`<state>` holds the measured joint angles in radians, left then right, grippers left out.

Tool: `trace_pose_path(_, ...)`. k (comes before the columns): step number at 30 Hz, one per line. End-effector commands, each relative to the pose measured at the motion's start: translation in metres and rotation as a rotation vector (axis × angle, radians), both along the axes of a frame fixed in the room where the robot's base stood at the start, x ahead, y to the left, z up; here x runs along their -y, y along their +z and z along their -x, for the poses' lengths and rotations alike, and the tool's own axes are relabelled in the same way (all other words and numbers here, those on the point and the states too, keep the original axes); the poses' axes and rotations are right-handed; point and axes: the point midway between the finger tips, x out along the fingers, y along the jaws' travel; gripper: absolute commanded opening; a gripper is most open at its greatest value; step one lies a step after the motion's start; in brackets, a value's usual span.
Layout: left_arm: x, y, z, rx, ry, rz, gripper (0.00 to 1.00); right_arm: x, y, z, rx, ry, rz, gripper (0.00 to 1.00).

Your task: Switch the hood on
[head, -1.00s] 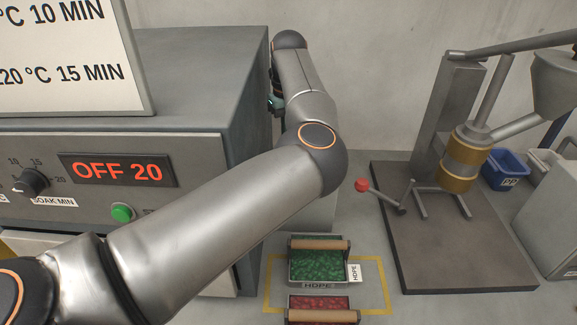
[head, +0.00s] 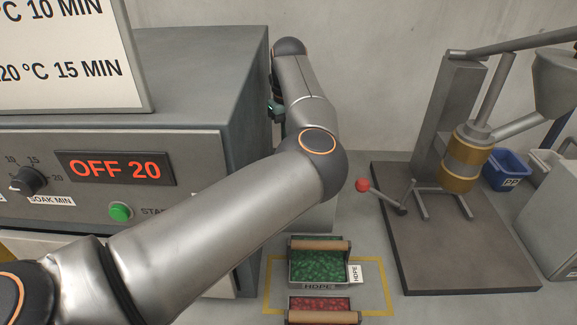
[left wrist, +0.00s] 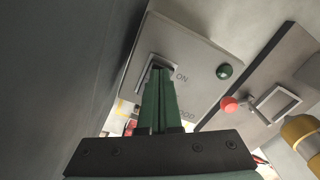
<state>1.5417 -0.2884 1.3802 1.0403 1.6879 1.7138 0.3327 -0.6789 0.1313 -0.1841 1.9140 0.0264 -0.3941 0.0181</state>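In the left wrist view a grey panel (left wrist: 195,62) carries the printed words ON and HOOD, the latter partly covered. A switch with a pale frame (left wrist: 150,66) sits on it, largely hidden behind my fingertips. A dark green round lamp or button (left wrist: 224,71) is to its right. My left gripper (left wrist: 160,72) has its two green fingers together, with nothing seen between them. Its tips overlap the switch; I cannot tell whether they touch it. In the head view the left gripper (head: 275,108) is mostly hidden beside the oven's far corner. My right gripper is not in view.
A grey oven (head: 180,75) reading OFF 20 stands left, close to my arm. A press (head: 460,150) with a red-knobbed lever (head: 362,185) stands right. Trays of green (head: 317,262) and red pellets (head: 318,303) lie below my arm. A blue PP bin (head: 505,170) is farther right.

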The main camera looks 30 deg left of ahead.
Motion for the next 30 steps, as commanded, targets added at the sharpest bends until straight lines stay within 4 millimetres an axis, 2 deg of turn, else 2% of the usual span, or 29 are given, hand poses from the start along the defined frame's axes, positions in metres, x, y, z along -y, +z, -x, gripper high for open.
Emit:
trace_pose_path(8, 0.0, -0.005, 0.0, 0.0, 0.0, 0.001, 0.0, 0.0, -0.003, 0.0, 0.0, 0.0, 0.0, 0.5)
trace_pose_path(13, 0.0, -0.001, 0.0, 0.0, 0.0, 0.0, 0.0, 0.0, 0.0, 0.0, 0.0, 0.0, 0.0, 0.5)
trace_pose_path(30, 0.0, 0.044, 0.0, 0.0, 0.0, -0.001, 0.0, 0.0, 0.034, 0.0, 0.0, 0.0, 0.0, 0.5)
